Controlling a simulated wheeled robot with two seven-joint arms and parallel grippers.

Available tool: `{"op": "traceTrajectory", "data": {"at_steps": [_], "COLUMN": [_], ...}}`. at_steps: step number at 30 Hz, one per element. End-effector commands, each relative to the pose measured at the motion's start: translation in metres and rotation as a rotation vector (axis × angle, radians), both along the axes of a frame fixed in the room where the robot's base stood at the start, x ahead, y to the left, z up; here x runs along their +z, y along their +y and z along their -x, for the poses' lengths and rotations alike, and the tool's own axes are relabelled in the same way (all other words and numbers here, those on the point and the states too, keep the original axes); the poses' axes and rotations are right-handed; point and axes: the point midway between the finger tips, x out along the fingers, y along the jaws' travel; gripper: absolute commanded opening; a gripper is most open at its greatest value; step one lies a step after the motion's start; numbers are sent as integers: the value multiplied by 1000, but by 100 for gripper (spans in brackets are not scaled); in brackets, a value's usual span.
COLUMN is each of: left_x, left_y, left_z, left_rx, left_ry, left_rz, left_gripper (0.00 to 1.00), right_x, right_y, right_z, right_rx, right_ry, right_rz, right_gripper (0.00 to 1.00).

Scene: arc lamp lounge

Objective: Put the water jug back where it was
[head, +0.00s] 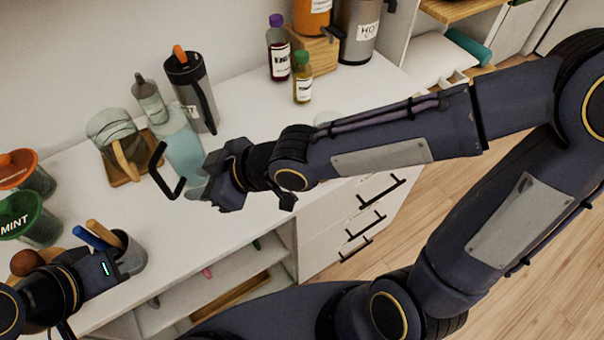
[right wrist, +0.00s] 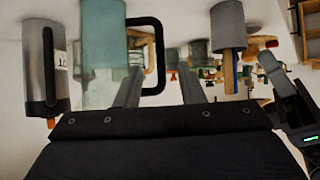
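The water jug (head: 182,148) is a pale teal, see-through jug with a black angular handle (head: 160,172), standing on the white counter in the head view. In the right wrist view the jug (right wrist: 103,45) appears upside down, with its handle (right wrist: 158,55) to its right. My right gripper (head: 200,192) is beside the jug at its handle. Its two fingers (right wrist: 160,88) are apart, with the handle in front of or between them; I cannot tell whether they touch it. My left gripper (head: 122,264) is at the lower left by a grey utensil cup; its fingers are not clear.
A glass pitcher (head: 110,128) on a wooden board (head: 122,176), a clear bottle (head: 150,103) and a steel flask (head: 190,88) crowd the jug. The grey cup (head: 133,256) holds utensils. Green and orange lidded jars (head: 18,213) stand left. Bare counter (head: 235,120) lies right of the flask.

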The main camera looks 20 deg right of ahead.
Motion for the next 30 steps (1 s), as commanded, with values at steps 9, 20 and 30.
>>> {"op": "traceTrajectory", "data": {"at_steps": [9,20,30], "left_x": [0,0,0], "left_y": [0,0,0], "left_z": [0,0,0], "left_rx": [0,0,0], "left_ry": [0,0,0], "left_rz": [0,0,0], "left_gripper": [0,0,0], "right_x": [-6,-12,-14], "right_y": [-124,-266,-270], "right_z": [-13,90,111], "right_rx": [-383,-955,-991], "right_ry": [124,575,657], "right_rz": [148,-37,-108], "right_gripper": [35,35,35]}}
